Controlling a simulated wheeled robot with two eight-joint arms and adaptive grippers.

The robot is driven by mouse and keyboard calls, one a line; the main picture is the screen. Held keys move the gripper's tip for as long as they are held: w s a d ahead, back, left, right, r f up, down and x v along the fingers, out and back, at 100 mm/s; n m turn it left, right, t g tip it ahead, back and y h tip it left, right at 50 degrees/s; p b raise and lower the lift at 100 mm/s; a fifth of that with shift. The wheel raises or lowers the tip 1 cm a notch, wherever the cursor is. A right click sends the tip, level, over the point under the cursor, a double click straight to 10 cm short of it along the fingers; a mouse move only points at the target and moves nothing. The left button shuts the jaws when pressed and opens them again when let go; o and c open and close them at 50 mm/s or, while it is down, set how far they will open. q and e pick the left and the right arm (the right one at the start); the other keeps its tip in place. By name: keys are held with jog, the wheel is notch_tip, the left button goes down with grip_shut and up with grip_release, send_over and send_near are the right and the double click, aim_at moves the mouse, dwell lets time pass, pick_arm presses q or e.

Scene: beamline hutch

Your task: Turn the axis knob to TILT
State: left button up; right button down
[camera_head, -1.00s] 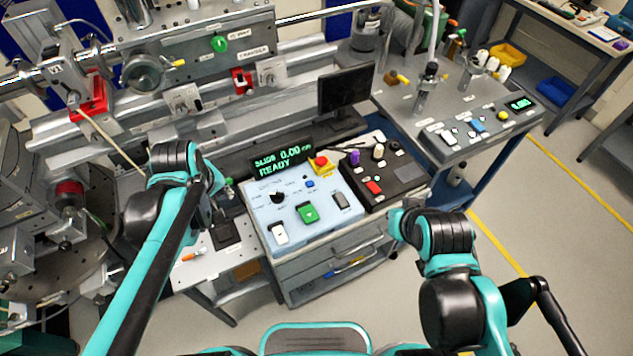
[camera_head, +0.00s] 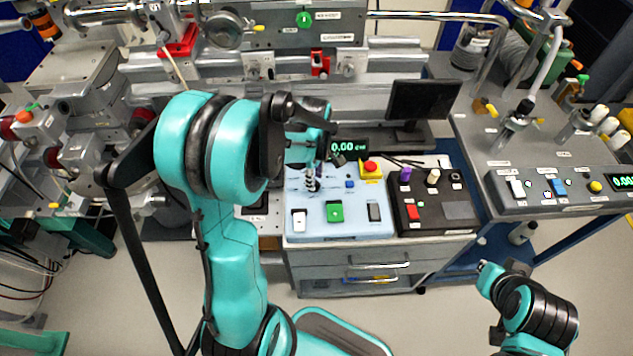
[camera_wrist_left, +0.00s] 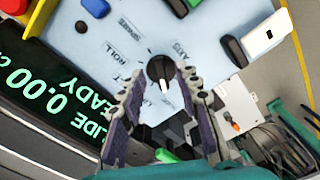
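The axis knob (camera_wrist_left: 160,70) is a round black dial with a white pointer on the light-blue panel (camera_wrist_left: 100,45), under lettering that reads AXIS and ROLL. The pointer faces the bottom of the left wrist view. I cannot make out a TILT label. My left gripper (camera_wrist_left: 163,82) is open, its fingertips on either side of the knob in that view; I cannot tell whether they touch it. In the head view my left gripper (camera_head: 312,180) points down over the panel and hides the knob. My right arm's end (camera_head: 487,268) is low at right, its fingers unclear.
On the panel are a green button (camera_head: 335,211), a white switch (camera_head: 299,220) and a red stop button (camera_head: 370,167) on yellow. A black control box (camera_head: 440,212) stands to the right. A lit display (camera_head: 348,147) and monitor (camera_head: 423,100) are behind.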

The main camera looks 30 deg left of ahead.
pick_arm(q)
jog(key=shift+f, duration=0.7)
grip_shut()
